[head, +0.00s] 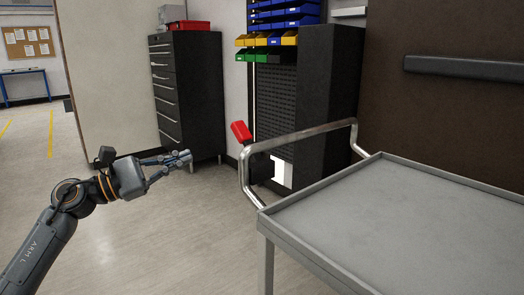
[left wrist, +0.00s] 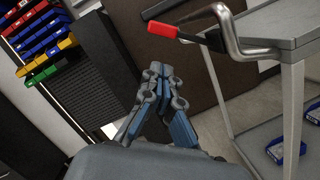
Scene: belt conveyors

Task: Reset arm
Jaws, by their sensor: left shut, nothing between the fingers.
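My left gripper (head: 186,158) is shut and empty at the left of the head view, held in the air above the floor. Its arm comes in from the lower left. In the left wrist view the closed fingers (left wrist: 157,72) show in the middle with nothing between them. My right gripper is not in the head view.
A grey metal cart (head: 400,225) with a rail handle (head: 305,137) stands at the right. A red-ended object (head: 241,131) is near the handle. A black drawer cabinet (head: 185,90) stands behind my gripper. Blue boxes (left wrist: 282,148) sit on the cart's lower shelf. Open floor lies at the left.

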